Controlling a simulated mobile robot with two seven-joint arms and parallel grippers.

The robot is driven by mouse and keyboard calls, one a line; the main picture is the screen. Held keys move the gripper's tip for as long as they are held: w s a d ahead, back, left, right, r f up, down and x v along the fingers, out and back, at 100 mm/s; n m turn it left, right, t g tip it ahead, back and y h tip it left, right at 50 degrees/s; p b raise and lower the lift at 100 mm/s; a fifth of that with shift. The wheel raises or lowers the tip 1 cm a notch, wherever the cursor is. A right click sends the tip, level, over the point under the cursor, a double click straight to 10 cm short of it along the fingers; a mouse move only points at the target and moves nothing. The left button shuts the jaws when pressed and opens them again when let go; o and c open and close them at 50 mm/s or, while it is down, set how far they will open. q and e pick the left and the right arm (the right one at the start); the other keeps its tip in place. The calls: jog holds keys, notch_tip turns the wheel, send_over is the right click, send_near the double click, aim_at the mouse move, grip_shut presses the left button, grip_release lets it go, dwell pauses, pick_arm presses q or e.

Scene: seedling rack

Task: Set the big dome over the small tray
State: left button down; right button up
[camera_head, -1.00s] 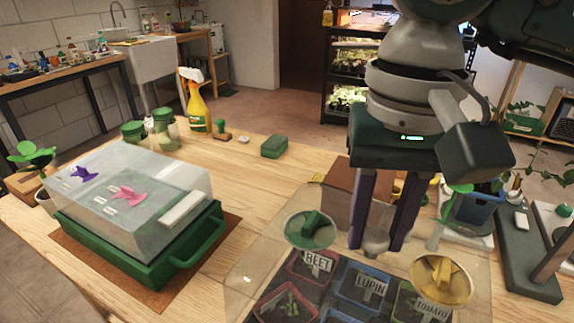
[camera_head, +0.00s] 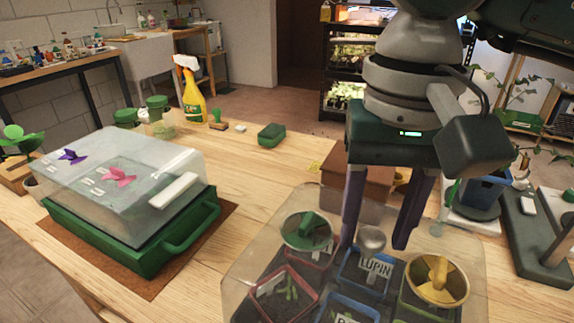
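The tray under the pots is hardly visible, and the near part is cut off by the frame, so I cannot tell how the dome's rim sits. My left gripper is out of view.
A green tray (camera_head: 120,249) with another clear dome (camera_head: 150,165) with purple and pink vents stands on a brown mat at left. A cardboard box (camera_head: 358,180) is behind the big dome. A spray bottle (camera_head: 193,98) and jars stand at the back.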

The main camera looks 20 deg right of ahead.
jog(key=shift+o, duration=1.3)
notch_tip(320, 180, up, 10)
